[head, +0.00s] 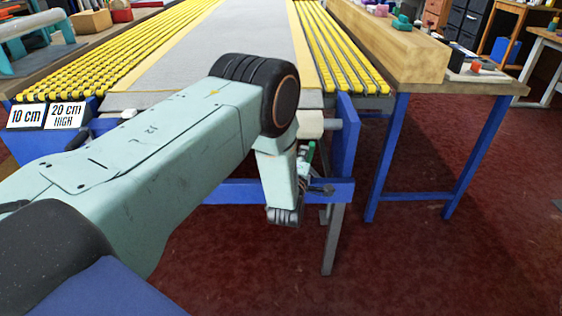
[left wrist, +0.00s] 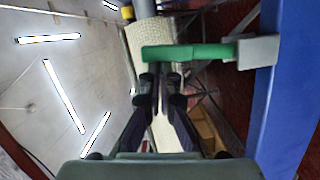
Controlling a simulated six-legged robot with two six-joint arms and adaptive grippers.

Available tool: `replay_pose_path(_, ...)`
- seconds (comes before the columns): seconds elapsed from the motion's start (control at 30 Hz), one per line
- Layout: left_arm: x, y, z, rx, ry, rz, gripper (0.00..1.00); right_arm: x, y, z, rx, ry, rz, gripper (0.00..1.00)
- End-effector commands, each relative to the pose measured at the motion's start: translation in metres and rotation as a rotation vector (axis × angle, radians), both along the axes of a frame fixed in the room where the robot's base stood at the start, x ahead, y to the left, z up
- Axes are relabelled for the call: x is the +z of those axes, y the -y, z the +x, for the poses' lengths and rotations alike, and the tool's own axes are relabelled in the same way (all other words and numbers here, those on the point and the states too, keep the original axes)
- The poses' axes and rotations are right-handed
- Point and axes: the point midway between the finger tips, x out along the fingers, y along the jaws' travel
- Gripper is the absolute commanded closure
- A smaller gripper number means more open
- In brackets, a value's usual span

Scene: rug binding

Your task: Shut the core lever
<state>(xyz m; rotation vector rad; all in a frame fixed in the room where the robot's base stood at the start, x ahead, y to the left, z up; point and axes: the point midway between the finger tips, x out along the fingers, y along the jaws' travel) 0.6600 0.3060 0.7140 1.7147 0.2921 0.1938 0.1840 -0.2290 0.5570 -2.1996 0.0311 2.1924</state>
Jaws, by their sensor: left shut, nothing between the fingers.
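The core lever is a green bar (left wrist: 187,53) lying across the upper middle of the left wrist view, with a grey block (left wrist: 257,50) at its right end. Only a small green part of the lever (head: 311,150) shows in the head view, beside the end of my left arm, which hides the rest. My left gripper (left wrist: 162,80) is shut and empty. Its fingertips are close to the green bar, just below it in the left wrist view; I cannot tell whether they touch. My right gripper is in neither view.
A pale roll (head: 311,124) sits at the table's end by the blue frame (head: 346,135). The grey rug (head: 250,35) lies between yellow roller rows (head: 335,50). A wooden beam (head: 400,45) lies on the right bench. Red floor is open at lower right.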

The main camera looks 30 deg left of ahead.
Motion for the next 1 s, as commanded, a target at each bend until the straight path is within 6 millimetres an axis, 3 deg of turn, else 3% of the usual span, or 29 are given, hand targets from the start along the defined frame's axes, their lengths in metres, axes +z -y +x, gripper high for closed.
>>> replay_pose_path(0.47,-0.001,0.029,0.016,0.002,-0.19,0.312,1.0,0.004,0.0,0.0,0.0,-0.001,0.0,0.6)
replay_pose_path(1.0,-0.005,0.038,0.021,0.002,-0.192,0.314,1.0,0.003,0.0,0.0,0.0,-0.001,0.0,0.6)
